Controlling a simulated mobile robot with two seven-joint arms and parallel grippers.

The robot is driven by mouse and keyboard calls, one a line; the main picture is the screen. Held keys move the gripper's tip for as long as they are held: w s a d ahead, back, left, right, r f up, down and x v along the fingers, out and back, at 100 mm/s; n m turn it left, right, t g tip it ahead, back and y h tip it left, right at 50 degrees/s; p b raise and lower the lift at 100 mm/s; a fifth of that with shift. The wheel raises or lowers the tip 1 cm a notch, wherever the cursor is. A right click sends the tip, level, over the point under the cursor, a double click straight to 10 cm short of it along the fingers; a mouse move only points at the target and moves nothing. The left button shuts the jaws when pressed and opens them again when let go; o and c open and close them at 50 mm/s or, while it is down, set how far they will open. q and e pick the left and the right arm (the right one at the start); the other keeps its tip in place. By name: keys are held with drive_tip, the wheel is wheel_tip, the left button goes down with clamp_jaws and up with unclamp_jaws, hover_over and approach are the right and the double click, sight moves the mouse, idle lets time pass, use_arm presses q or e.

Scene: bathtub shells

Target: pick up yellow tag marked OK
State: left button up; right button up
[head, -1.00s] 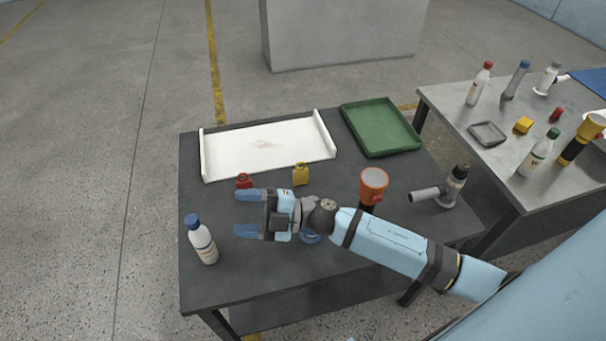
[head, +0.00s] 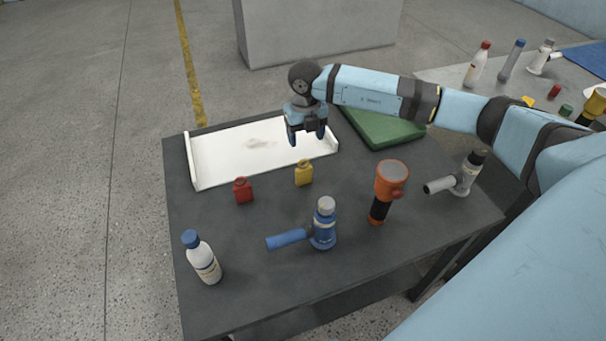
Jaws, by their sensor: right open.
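The yellow tag (head: 304,173) stands on the dark table, just in front of the white tray's near edge. It is small, with a narrower top; any marking on it is too small to read. My right gripper (head: 306,138) is open and empty, pointing down above the right part of the white tray. It is apart from the yellow tag, behind and above it. My left gripper is not in view.
A red tag (head: 243,190) stands left of the yellow one. The white tray (head: 190,162) and green tray (head: 408,138) lie behind.

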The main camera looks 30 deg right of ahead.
sight(304, 160)
drive_tip(key=f, duration=0.9)
drive_tip(key=shift+w+a+f+p, duration=0.1)
drive_tip(key=shift+a+f+p, duration=0.1)
drive_tip(key=shift+f+p, duration=0.15)
drive_tip(key=c, duration=1.2)
drive_tip(key=shift+r, duration=0.1)
drive_tip(key=shift+r, duration=0.1)
